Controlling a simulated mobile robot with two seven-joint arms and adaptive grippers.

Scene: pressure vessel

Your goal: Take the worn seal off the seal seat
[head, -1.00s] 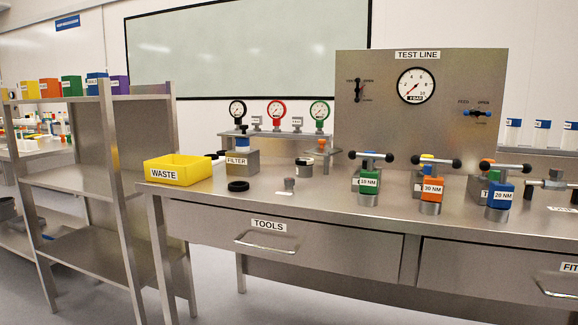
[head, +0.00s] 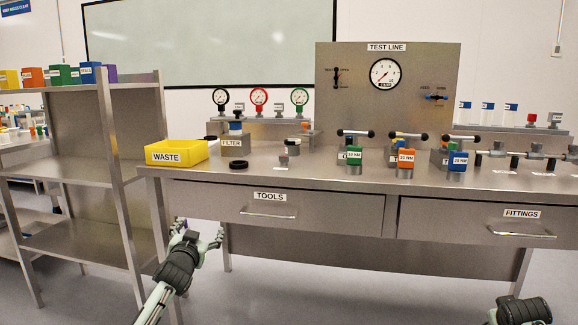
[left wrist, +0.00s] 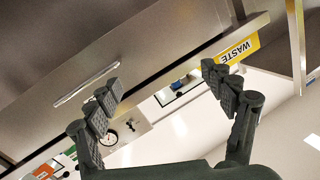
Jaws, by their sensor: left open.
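A black ring (head: 238,164) lies on the bench to the right of the waste bin. A short round metal piece with a dark top (head: 293,147) stands behind a small grey fitting (head: 283,160). I cannot tell for sure which is the worn seal or the seal seat. My left gripper (head: 202,231) is open and empty, in front of the bench and below its top, left of the tools drawer. In the left wrist view its fingers (left wrist: 161,80) are spread with nothing between them. My right gripper is not in view; only a dark part of my right arm shows at the lower right.
The yellow waste bin (head: 177,152) stands at the bench's left end, beside a filter block (head: 235,146). Torque tools with T-handles (head: 355,150) stand further right. A metal shelf unit (head: 70,170) is left of the bench. Drawer handles (head: 268,213) stick out in front.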

